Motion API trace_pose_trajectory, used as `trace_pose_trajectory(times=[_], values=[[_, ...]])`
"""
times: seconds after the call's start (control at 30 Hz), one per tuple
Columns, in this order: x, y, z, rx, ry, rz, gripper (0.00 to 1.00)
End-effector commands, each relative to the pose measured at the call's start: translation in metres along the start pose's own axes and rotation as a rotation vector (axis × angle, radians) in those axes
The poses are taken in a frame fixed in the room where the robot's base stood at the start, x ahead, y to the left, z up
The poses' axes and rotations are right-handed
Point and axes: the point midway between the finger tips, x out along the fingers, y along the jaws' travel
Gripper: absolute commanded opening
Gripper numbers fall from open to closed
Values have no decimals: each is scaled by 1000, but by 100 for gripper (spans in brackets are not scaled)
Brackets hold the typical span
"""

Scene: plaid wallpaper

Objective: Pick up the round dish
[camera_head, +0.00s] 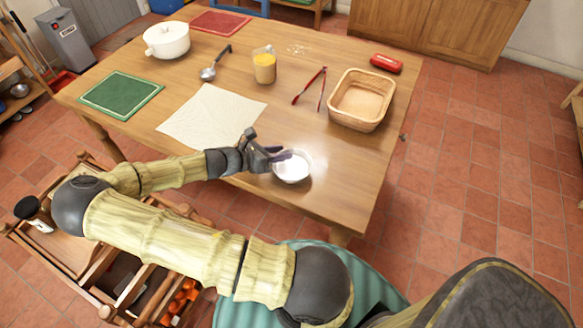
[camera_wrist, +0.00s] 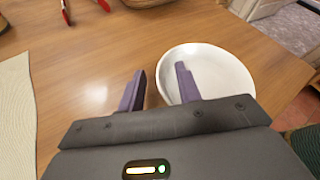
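The round dish (camera_head: 293,167) is a small white bowl near the front right edge of the wooden table. It also shows in the wrist view (camera_wrist: 222,72), upright and looking empty. My gripper (camera_head: 284,156) is at the dish's left side. In the wrist view my gripper (camera_wrist: 160,82) is open, with two purple fingers apart. The right finger overlaps the inside of the dish and the left finger is outside it, with the dish's left rim between them. I cannot tell whether either finger touches the dish.
On the wooden table (camera_head: 215,75), a cream cloth (camera_head: 212,116) lies left of the dish. A wicker basket (camera_head: 361,99), red-handled tongs (camera_head: 309,87), an orange-filled jug (camera_head: 264,66), a ladle (camera_head: 214,65) and a white pot (camera_head: 167,40) stand farther back. The table around the dish is clear.

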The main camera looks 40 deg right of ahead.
Motion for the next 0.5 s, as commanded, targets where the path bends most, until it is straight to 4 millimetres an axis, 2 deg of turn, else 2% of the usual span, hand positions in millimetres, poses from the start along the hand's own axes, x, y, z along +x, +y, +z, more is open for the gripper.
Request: trace_pose_trajectory(times=[0.33, 0.37, 0.5], values=[[-1, 0, 0, -1, 0, 2, 34], [-1, 0, 0, -1, 0, 2, 30], [-1, 0, 0, -1, 0, 2, 3]])
